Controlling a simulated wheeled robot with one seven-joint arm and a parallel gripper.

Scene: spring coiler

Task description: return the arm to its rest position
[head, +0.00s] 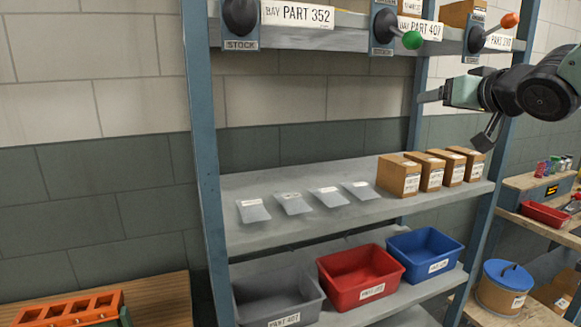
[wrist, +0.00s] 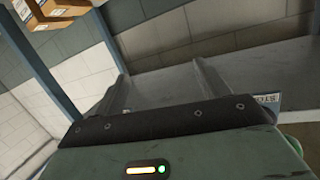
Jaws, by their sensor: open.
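My gripper (head: 458,113) is at the upper right of the head view, in front of the right post of the shelf rack. Its fingers point left and down and stand apart. It is open, with nothing between the fingers. In the wrist view my gripper (wrist: 165,88) shows its two grey fingers spread apart, with a grey shelf surface behind them. My dark arm links come in from the right edge of the head view.
The rack's middle shelf (head: 330,222) holds several flat packets and cardboard boxes (head: 398,176). Below are a grey bin (head: 275,290), a red bin (head: 358,276) and a blue bin (head: 425,252). Above, levers with knobs stick out, one green (head: 412,40), one orange (head: 510,20), near my gripper.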

